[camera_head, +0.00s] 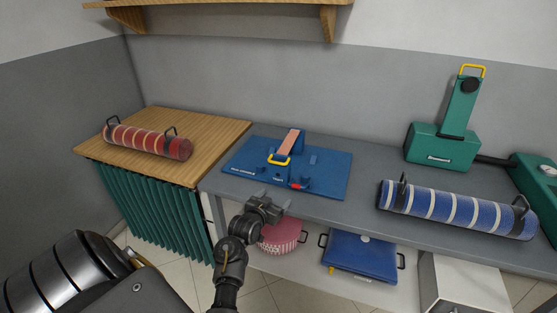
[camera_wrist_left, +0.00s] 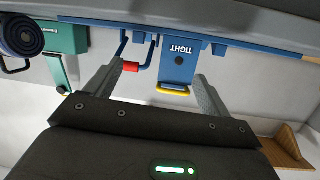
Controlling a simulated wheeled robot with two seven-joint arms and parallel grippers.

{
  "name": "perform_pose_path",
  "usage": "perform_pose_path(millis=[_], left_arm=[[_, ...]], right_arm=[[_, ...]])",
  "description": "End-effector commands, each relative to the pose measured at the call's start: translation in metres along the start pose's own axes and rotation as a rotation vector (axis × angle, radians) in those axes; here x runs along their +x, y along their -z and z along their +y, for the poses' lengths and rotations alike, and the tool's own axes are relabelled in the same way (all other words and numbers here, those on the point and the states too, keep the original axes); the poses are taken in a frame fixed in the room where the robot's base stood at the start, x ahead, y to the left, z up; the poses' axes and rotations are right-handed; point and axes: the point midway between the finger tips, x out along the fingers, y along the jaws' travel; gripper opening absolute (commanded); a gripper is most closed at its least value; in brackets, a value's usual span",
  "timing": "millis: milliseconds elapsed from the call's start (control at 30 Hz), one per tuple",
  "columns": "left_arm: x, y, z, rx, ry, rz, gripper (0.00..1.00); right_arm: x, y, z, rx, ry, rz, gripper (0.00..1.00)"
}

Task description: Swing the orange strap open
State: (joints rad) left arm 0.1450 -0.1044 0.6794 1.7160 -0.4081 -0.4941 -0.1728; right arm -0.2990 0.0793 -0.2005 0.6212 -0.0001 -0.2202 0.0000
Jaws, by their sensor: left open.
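The orange strap (camera_head: 290,142) slopes on a blue fixture on the blue board (camera_head: 334,178), with a yellow loop handle (camera_head: 278,161) at its lower front end. In the left wrist view, which is upside down, the yellow handle (camera_wrist_left: 173,91) shows below a blue block marked TIGHT (camera_wrist_left: 181,58). A red-tipped part (camera_head: 299,186) sits at the board's front; it also shows in the wrist view (camera_wrist_left: 131,66). My left gripper (camera_head: 277,203) is open and empty, in front of the counter edge and apart from the handle. In the wrist view the handle appears between its fingers (camera_wrist_left: 159,74).
A striped blue roll (camera_head: 455,210) lies on the grey counter (camera_head: 359,202) at right, before a green press (camera_head: 441,148). A striped red roll (camera_head: 147,140) lies on the wooden top at left. A pink round bag (camera_head: 281,236) and a blue case (camera_head: 360,255) are below the counter.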

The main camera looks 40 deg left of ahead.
Motion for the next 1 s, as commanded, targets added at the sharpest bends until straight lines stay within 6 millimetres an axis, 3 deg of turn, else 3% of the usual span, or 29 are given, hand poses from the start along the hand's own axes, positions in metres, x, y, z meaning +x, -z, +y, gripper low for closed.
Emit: perform_pose_path(millis=[33,200,533,1000], left_arm=[[0.006,0.024,-0.012,-0.032,0.030,0.071,0.82],[0.014,0.061,-0.036,-0.089,0.088,0.215,0.82],[0.024,0.067,-0.042,-0.100,0.102,0.247,0.82],[0.102,0.084,-0.050,-0.100,0.101,0.248,0.82]], right_arm=[[-0.001,0.000,0.000,0.000,0.000,0.000,0.36],[-0.002,-0.001,0.000,0.000,0.000,-0.001,0.36],[0.007,-0.002,0.000,0.001,0.000,-0.001,0.36],[0.068,-0.007,0.006,-0.001,-0.011,-0.006,0.36]])
